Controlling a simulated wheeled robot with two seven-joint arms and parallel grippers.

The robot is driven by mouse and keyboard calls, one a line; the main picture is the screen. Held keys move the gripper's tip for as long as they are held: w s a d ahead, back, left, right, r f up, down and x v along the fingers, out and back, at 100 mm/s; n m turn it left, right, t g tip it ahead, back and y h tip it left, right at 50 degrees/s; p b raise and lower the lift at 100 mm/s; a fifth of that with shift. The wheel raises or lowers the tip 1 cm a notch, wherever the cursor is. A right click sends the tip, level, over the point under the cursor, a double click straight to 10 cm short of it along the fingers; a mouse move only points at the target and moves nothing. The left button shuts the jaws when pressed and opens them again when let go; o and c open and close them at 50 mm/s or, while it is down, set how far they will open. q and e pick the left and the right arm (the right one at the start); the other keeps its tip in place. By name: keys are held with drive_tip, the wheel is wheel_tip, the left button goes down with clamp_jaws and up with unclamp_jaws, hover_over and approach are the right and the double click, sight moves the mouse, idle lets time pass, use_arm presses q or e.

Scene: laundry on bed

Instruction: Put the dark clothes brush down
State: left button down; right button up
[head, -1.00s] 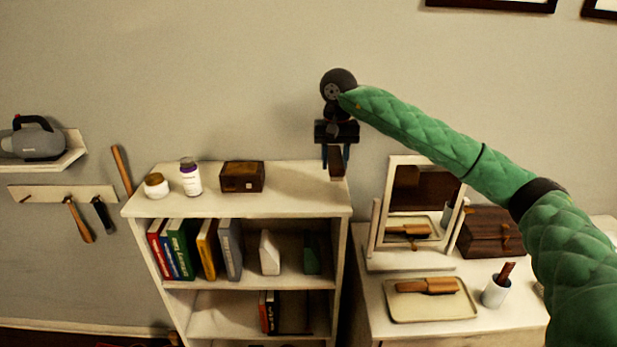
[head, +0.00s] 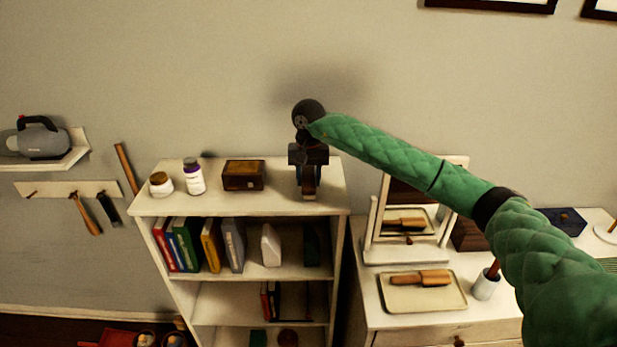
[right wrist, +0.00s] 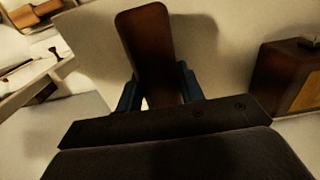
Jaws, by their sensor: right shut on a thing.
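My right gripper (head: 308,170) is over the right part of the white bookshelf's top (head: 285,180). Its blue fingers are shut on the dark clothes brush (head: 308,188), whose dark brown wooden body hangs below the jaws. In the right wrist view the brush (right wrist: 148,42) sticks out between the fingers of the gripper (right wrist: 160,95). I cannot tell whether the brush touches the shelf top. Its bristles do not show. My left gripper is not in view.
A mirror (head: 412,220) and tray (head: 393,301) with a lighter brush (head: 421,278) stand right.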

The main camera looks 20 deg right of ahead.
drive_tip(key=shift+f+p, duration=0.4)
drive_tip(key=shift+f, duration=0.25)
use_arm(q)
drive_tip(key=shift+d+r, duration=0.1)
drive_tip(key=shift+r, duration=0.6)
use_arm(e)
drive_tip(key=shift+f, duration=0.2)
use_arm(q)
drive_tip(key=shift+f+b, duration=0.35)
drive_tip(key=shift+b, duration=0.1)
use_arm(e)
drive_tip(key=shift+f, duration=0.15)
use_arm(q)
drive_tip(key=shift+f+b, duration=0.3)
use_arm(e)
drive_tip(key=shift+f, duration=0.2)
